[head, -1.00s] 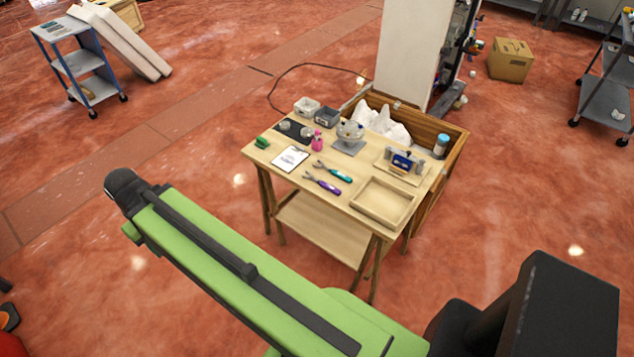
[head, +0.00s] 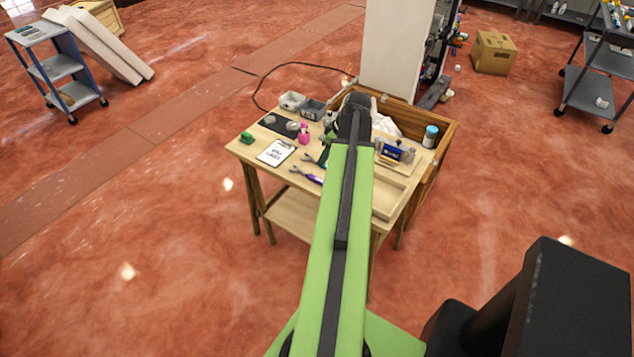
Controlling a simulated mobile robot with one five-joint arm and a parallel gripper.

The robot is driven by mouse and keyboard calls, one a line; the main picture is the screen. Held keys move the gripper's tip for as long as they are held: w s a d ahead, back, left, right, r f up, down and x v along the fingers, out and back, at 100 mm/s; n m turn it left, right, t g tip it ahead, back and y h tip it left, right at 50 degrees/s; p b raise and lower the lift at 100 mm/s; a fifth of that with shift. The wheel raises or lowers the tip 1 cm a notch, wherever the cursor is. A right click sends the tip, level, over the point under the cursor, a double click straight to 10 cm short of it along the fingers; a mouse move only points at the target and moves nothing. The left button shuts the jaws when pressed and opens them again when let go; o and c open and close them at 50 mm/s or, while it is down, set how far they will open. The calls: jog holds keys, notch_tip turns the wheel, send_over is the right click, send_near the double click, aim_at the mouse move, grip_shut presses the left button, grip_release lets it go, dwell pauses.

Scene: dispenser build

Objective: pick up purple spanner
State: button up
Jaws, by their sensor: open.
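The purple spanner (head: 314,179) lies on the wooden table, near its front edge. Its grey jaw end points left, and the right end of its handle is hidden behind my green arm. A teal-handled spanner lies just behind it, mostly covered by the arm; its grey jaw (head: 309,158) shows. My arm reaches over the middle of the table, its dark elbow-like end above the back part. My gripper is not visible; the arm hides that area. I cannot tell how far it is from the spanner.
The table (head: 246,155) also bears a clipboard (head: 276,152), a green brush-like item (head: 246,138), a pink bottle (head: 304,134), grey bins (head: 312,108), a blue device (head: 393,150) and an empty wooden tray (head: 388,208). A wooden crate (head: 437,152) stands behind. Open floor lies left.

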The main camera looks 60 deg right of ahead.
jog(key=s+d, duration=0.3)
jog(key=s, duration=0.1)
jog(key=b, duration=1.1)
send_near(322, 181)
jog(key=x, duration=0.2)
jog(key=shift+s+f, duration=0.15)
jog(key=shift+f, duration=0.3)
jog(key=shift+w+f+b, duration=0.25)
jog(key=shift+b, duration=0.1)
jog(key=b+x, duration=0.4)
jog(key=x, duration=0.1)
jog(key=shift+w+b, duration=0.2)
jog(key=shift+b, duration=0.15)
jog(key=shift+r, duration=0.15)
grip_shut()
